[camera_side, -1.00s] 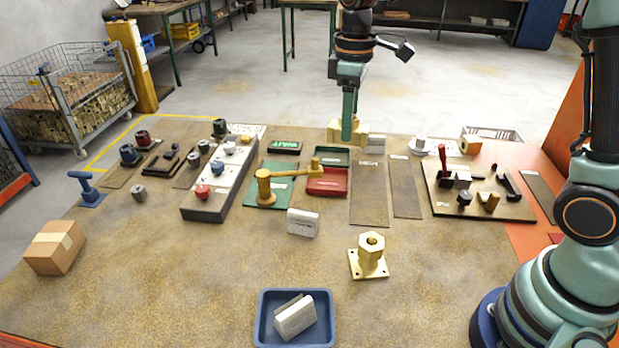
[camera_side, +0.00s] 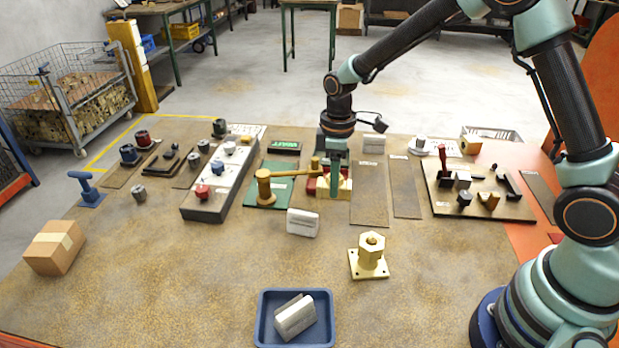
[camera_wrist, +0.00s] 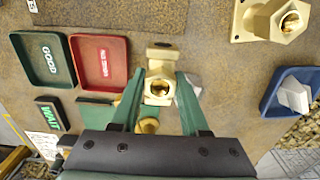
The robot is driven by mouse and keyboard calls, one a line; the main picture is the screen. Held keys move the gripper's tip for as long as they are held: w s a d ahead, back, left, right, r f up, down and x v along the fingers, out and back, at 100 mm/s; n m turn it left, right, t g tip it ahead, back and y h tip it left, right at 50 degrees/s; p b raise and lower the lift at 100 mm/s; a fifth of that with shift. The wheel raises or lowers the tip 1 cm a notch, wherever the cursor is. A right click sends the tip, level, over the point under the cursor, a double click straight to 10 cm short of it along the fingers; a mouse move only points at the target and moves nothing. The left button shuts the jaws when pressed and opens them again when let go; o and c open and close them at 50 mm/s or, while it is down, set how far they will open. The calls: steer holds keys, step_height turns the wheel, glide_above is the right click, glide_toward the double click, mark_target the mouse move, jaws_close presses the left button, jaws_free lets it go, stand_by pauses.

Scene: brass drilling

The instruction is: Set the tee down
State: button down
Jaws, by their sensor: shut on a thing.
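There the red tray (camera_wrist: 100,62) lies just left of the tee, and the green tray marked GOOD (camera_wrist: 43,60) is further left. I cannot tell whether the tee touches any surface.
A brass post with a side arm (camera_side: 264,188) stands close left of my gripper. A white block (camera_side: 302,223), a brass fitting on a flange (camera_side: 369,258) and a blue bin (camera_side: 268,335) are nearer the front. A bare brown mat (camera_side: 370,205) lies to the right.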

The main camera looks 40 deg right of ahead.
steer(key=shift+f, duration=2.5)
steer(key=shift+f, duration=0.15)
steer(key=shift+c, duration=2)
jaws_free()
